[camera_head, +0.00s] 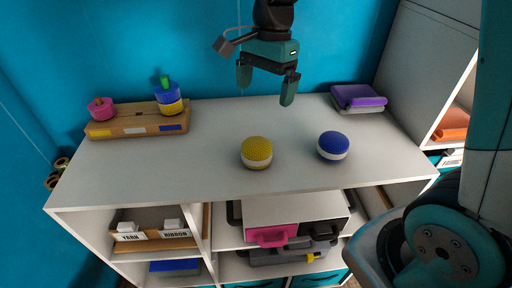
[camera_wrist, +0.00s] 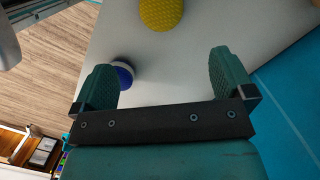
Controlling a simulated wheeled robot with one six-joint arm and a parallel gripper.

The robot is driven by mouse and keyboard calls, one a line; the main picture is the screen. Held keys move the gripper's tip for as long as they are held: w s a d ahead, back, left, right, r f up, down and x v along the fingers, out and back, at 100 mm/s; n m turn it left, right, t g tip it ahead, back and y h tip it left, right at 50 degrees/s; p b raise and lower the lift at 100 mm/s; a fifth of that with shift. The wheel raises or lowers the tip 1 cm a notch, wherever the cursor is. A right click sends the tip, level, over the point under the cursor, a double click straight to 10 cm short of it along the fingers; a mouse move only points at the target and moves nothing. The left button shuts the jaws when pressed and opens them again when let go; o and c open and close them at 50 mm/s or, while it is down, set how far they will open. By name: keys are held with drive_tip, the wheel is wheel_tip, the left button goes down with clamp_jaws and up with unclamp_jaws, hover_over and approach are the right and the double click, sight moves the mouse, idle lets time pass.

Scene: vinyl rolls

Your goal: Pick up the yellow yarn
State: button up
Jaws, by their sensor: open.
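The yellow yarn (camera_head: 257,150) is a round textured ball with a pale lower part, standing on the white tabletop (camera_head: 200,185) near the middle. It also shows at the top of the wrist view (camera_wrist: 161,12), partly cut off by the frame edge. My gripper (camera_head: 267,88) is open and empty, above the table and behind the yellow yarn, apart from it. In the wrist view its two teal fingers (camera_wrist: 163,80) are spread wide with nothing between them.
A blue and white ball (camera_head: 333,145) stands to the right of the yellow yarn. A wooden tray (camera_head: 125,127) with pink, blue and yellow pieces is at the left. Purple stacked items (camera_head: 358,96) lie at the back right. The table front is clear.

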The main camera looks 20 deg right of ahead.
sight(257, 143)
drive_tip(key=f, duration=0.3)
drive_tip(key=a+f, duration=0.1)
drive_tip(key=f, duration=0.3)
drive_tip(key=s+f, duration=0.1)
drive_tip(key=f, duration=0.3)
drive_tip(key=shift+a+f+p, duration=0.15)
drive_tip(key=shift+a+p, duration=0.15)
drive_tip(key=shift+a, duration=0.05)
drive_tip(key=f, duration=0.3)
drive_tip(key=f+p, duration=0.1)
drive_tip(key=f, duration=0.1)
drive_tip(key=shift+a, duration=0.35)
drive_tip(key=c, duration=0.9)
